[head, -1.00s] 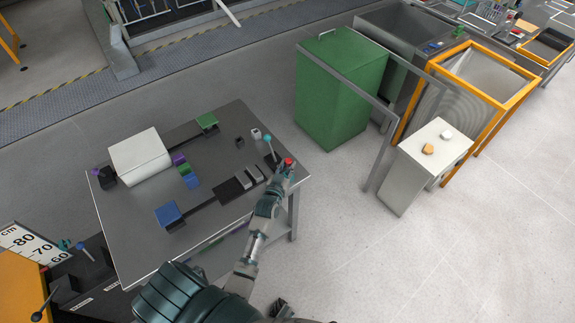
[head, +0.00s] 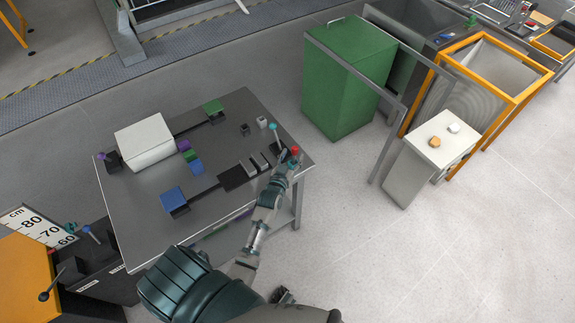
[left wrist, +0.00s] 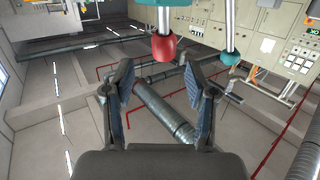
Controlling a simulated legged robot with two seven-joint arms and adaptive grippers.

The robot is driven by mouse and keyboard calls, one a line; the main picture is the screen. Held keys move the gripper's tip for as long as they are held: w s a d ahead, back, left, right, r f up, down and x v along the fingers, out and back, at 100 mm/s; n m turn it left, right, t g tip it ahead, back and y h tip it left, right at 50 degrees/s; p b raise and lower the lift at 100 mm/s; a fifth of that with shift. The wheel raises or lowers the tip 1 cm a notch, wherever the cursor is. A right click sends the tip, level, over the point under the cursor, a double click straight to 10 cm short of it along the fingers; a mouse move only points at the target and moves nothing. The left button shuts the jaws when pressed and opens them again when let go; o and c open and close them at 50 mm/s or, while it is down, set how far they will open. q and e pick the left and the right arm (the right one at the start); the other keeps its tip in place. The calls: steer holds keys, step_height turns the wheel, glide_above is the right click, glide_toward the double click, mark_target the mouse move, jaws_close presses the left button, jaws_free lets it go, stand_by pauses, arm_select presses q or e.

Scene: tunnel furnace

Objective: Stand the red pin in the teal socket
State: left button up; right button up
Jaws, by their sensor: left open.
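The red pin shows as a red head (head: 294,150) at the right edge of the grey table, just beyond my left gripper (head: 287,162). In the left wrist view, the red head (left wrist: 165,46) on a pale shaft is in front of my left gripper (left wrist: 160,92). The jaws are spread with nothing between them. A teal patch shows just behind the red head; what it belongs to is unclear. A teal-headed pin (head: 273,127) stands beside it, and its head also shows in the left wrist view (left wrist: 230,57). I cannot identify the teal socket surely. My right gripper is not recognisable.
The grey table (head: 235,130) carries a white box (head: 145,142), a blue block (head: 173,198), a green block (head: 213,107) and several small dark and grey blocks. A green bin (head: 346,80) and a white stand (head: 433,150) are to the right. Open floor lies in front.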

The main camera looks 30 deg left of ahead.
arm_select(q)
steer(key=v, duration=1.1)
stand_by(0.5)
steer(key=s+d+f+m+g+h, duration=0.1)
steer(key=s+d+f+g, duration=0.15)
steer(key=f, duration=0.65)
steer(key=s+d+f+m+g+h, duration=0.1)
steer(key=s+d+f+g+h, duration=0.15)
steer(key=f, duration=0.55)
steer(key=s+d+f+m+g, duration=0.1)
steer(key=s+d+f+g, duration=0.2)
steer(key=f, duration=0.6)
steer(key=s+d+f+m+g, duration=0.1)
steer(key=s+f+g, duration=0.2)
steer(key=s+f, duration=0.6)
steer(key=s+d+f+m+g, duration=0.1)
steer(key=s+f+g, duration=0.3)
steer(key=s+f, duration=0.5)
steer(key=s, duration=0.7)
steer(key=shift+d, duration=0.25)
